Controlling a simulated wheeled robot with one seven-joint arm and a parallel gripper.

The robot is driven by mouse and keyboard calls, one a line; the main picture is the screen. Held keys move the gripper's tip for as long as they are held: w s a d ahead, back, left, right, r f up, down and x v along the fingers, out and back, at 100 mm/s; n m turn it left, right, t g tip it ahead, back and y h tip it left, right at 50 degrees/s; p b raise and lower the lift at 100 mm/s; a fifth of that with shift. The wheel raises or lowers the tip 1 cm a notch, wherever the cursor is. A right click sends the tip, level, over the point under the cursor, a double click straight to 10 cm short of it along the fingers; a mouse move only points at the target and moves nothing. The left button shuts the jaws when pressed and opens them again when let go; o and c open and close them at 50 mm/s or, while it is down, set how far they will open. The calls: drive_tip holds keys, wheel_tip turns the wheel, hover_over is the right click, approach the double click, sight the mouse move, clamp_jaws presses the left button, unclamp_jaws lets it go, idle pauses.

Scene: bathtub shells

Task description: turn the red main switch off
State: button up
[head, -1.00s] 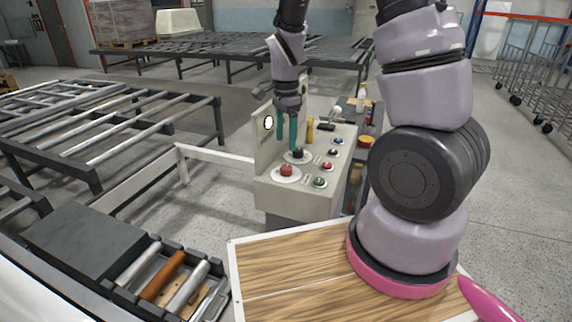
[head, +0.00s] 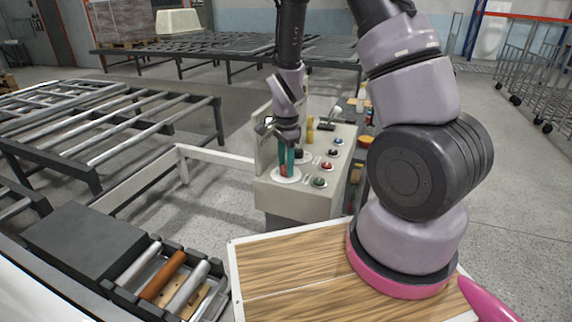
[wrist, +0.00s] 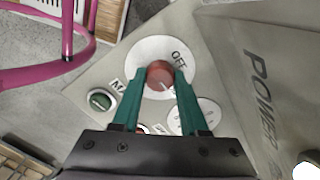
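The red main switch (wrist: 159,76) is a round knob on a white plate (wrist: 140,55) marked OFF at its upper right in the wrist view. A small white mark shows on the knob's lower right, apart from the OFF label. My gripper (wrist: 160,75) has its two green fingers spread on either side of the knob. I cannot tell whether they touch it. In the head view my gripper (head: 287,168) points down over the switch plate (head: 278,178) at the panel's near left; the fingers mostly hide the knob there.
The control panel (head: 300,200) also carries a green button (head: 319,182), a red button (head: 327,166), a blue button (head: 338,141) and a yellow handle (head: 310,130). An upright panel marked POWER (wrist: 255,70) stands close to the right in the wrist view.

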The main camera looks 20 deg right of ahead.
clamp_jaws()
drive_tip(key=n, duration=0.4)
drive_tip(key=shift+n, duration=0.3)
drive_tip(key=n, duration=0.4)
drive_tip(key=shift+n, duration=0.3)
drive_tip(key=n, duration=0.4)
drive_tip(key=shift+d, duration=0.1)
drive_tip(key=shift+n, duration=2.4)
